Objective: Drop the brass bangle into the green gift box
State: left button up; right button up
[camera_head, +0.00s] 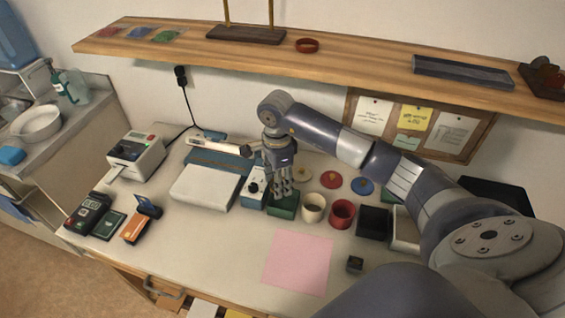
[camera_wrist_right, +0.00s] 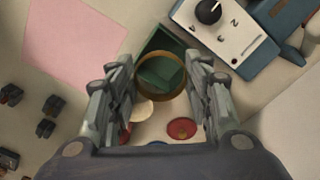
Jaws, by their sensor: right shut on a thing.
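The brass bangle (camera_wrist_right: 158,97) is a thin ring held between the fingers of my right gripper (camera_wrist_right: 160,82) in the right wrist view. The green gift box (camera_wrist_right: 164,48) is open at the top and shows beyond and partly through the ring. In the head view, my right gripper (camera_head: 284,192) points down just over the green gift box (camera_head: 285,210), its fingers hiding part of the box. The bangle cannot be made out in the head view. The ring looks above the box, but the exact gap cannot be told. My left gripper is not in view.
A cream cup (camera_head: 313,208), a red cup (camera_head: 342,214) and a black box (camera_head: 373,221) stand right of the green box. A dial device (camera_head: 256,190) is close on its left. A pink sheet (camera_head: 297,262) lies in front. A wooden shelf (camera_head: 350,68) overhangs the back.

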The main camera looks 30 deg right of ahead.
jog(key=shift+m, duration=0.9)
jog(key=f+b, duration=0.1)
jog(key=d+f, duration=0.1)
jog(key=f, duration=0.1)
jog(key=f+b, duration=0.1)
jog(key=f, duration=0.1)
jog(key=shift+w+d+f+b, duration=0.15)
jog(key=shift+d+b, duration=0.15)
jog(key=shift+f, duration=0.45)
pick_arm(q)
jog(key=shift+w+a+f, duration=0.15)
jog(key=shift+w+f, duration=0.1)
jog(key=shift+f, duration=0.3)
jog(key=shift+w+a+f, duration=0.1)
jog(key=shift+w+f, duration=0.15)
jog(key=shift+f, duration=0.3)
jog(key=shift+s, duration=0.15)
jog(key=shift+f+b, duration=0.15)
jog(key=shift+b, duration=0.25)
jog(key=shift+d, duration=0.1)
pick_arm(e)
jog(key=o, duration=1.1)
